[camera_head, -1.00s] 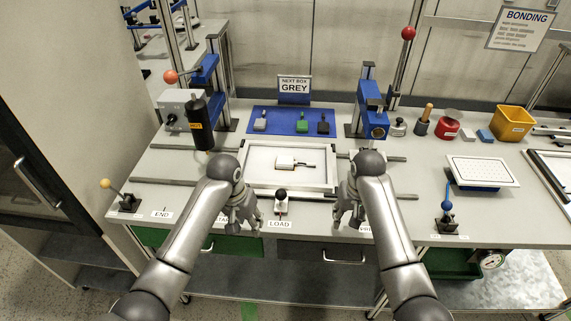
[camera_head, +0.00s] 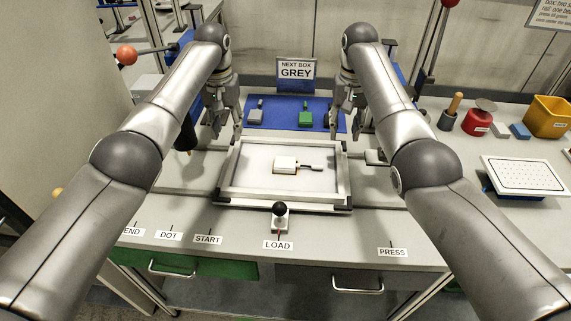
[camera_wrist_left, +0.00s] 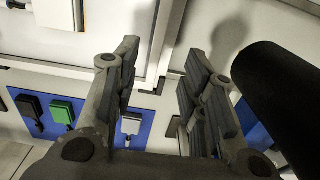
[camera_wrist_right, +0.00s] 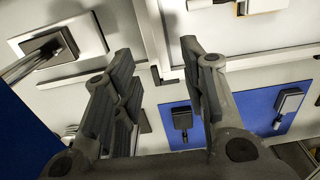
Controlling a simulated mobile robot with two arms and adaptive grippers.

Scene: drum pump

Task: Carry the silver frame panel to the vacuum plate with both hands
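The silver frame panel (camera_head: 231,172) lies flat on the bench in front of me, a white sheet inside its rim. A small white block with a dark handle (camera_head: 287,163) lies on that sheet. My left gripper (camera_head: 226,132) is open, fingers down, over the frame's far left corner; the rim shows between its fingers in the left wrist view (camera_wrist_left: 160,40). My right gripper (camera_head: 347,128) is open over the far right corner; the rim also shows in the right wrist view (camera_wrist_right: 155,45). Contact cannot be told. A white perforated plate (camera_head: 525,174), apparently the vacuum plate, stands at the right.
A blue mat (camera_head: 283,112) with small handled blocks lies behind the frame. A black cylinder (camera_wrist_left: 285,90) is close beside my left gripper. A black-knobbed lever (camera_head: 279,212) stands at the LOAD label. A red pot (camera_head: 478,120) and yellow bin (camera_head: 549,117) stand back right.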

